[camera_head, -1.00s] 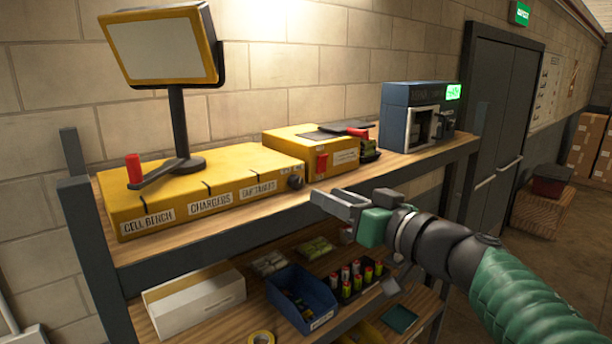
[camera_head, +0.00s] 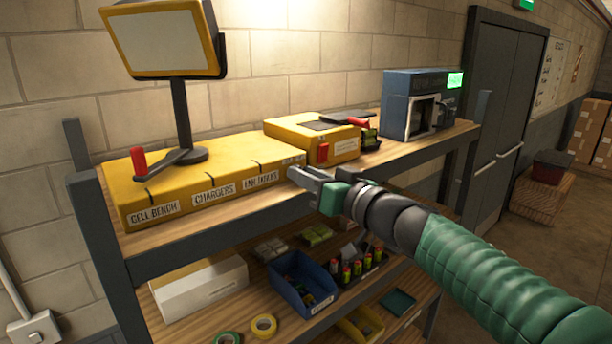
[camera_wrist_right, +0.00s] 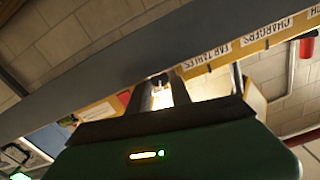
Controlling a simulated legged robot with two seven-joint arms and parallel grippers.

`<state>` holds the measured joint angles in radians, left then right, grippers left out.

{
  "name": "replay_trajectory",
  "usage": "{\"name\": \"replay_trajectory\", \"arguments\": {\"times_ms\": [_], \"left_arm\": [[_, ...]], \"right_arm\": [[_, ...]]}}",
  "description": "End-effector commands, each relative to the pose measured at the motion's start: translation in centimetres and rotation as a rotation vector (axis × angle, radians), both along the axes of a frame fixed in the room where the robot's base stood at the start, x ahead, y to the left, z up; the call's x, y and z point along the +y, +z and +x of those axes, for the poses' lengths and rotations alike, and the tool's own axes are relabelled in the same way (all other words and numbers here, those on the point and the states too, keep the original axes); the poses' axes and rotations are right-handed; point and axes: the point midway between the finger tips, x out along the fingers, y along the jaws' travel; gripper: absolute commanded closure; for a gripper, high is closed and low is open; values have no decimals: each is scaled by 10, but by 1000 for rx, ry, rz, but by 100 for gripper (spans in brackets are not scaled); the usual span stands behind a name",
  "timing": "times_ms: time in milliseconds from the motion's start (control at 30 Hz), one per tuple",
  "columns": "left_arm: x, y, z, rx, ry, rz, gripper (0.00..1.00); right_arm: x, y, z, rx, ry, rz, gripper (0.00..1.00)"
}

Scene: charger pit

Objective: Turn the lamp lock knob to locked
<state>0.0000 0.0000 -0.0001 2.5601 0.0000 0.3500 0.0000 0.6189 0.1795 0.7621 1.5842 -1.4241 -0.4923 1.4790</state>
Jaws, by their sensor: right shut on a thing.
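The lamp (camera_head: 166,42) stands on a yellow box (camera_head: 135,194) on the upper shelf, with a black post and a red-handled lever (camera_head: 138,160) at its foot. A small dark lock knob sits at the right end of this box's front face. In the head view my right gripper (camera_head: 296,172) covers the knob. In the right wrist view the dark knob (camera_wrist_right: 159,79) shows between the fingertips of my right gripper (camera_wrist_right: 162,88), which is shut on it. The knob's angle and markings cannot be read. My left gripper is not in view.
A second yellow box (camera_head: 285,134) with a red switch and a blue machine (camera_head: 400,104) stand further right on the shelf. The lower shelf holds a white box (camera_head: 202,289), a blue bin (camera_head: 300,285) and tape rolls. The shelf's dark front edge passes below my right gripper.

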Motion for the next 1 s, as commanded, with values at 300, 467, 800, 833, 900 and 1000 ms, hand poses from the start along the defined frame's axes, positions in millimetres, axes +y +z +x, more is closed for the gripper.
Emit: {"name": "replay_trajectory", "arguments": {"times_ms": [300,467,800,833,900,1000], "left_arm": [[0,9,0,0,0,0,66],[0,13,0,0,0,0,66],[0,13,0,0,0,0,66],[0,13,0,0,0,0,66],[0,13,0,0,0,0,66],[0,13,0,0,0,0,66]], "right_arm": [[3,2,-1,-84,4,-118,100],[2,0,0,-183,3,-256,100],[1,-1,0,-218,1,-303,100],[1,-1,0,-218,1,-303,100],[1,-1,0,-217,1,-302,66],[1,-1,0,-217,2,-302,66]]}}
